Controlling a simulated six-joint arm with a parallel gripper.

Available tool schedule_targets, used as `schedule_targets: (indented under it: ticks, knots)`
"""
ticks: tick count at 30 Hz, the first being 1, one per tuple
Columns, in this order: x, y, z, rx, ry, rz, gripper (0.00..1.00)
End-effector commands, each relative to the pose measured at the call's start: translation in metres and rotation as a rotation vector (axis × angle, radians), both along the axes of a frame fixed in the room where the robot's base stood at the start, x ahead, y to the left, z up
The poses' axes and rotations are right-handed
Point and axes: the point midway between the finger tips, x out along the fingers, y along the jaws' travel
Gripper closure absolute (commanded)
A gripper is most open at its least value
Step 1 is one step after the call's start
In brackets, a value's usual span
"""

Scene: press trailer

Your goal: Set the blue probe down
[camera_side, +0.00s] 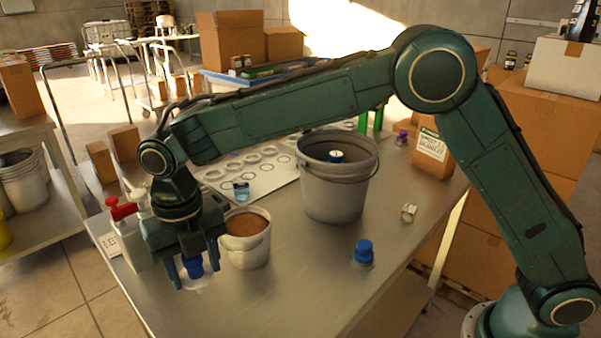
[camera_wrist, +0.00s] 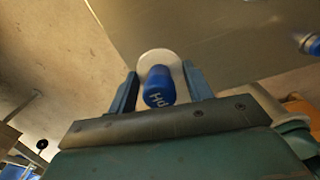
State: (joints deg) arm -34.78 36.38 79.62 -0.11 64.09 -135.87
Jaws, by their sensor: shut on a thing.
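My gripper (camera_side: 196,276) is low over the near left corner of the steel table, pointing down. It is shut on the blue probe (camera_side: 194,265), whose blue body shows between the fingers. In the wrist view the probe (camera_wrist: 158,88) has pale lettering and sits between the two fingers of my gripper (camera_wrist: 159,73). A pale round disc (camera_wrist: 160,59) shows at the probe's far end and as a pale patch under it in the side view. I cannot tell whether the probe's lower end touches the table.
A tub of brown material (camera_side: 247,237) stands close right of my gripper. A red-topped pump bottle (camera_side: 122,208) stands just left. A large grey bucket (camera_side: 335,190) is behind. Another blue-topped object (camera_side: 363,252) stands to the right, with bare table (camera_side: 300,290) between.

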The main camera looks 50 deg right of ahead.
Motion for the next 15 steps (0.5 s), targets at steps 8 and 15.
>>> schedule_targets:
  ticks: [8,15]
  knots:
    - [0.000,0.000,-0.032,0.000,0.000,0.000,0.74]
    - [0.000,0.000,-0.036,0.001,-0.001,0.000,0.74]
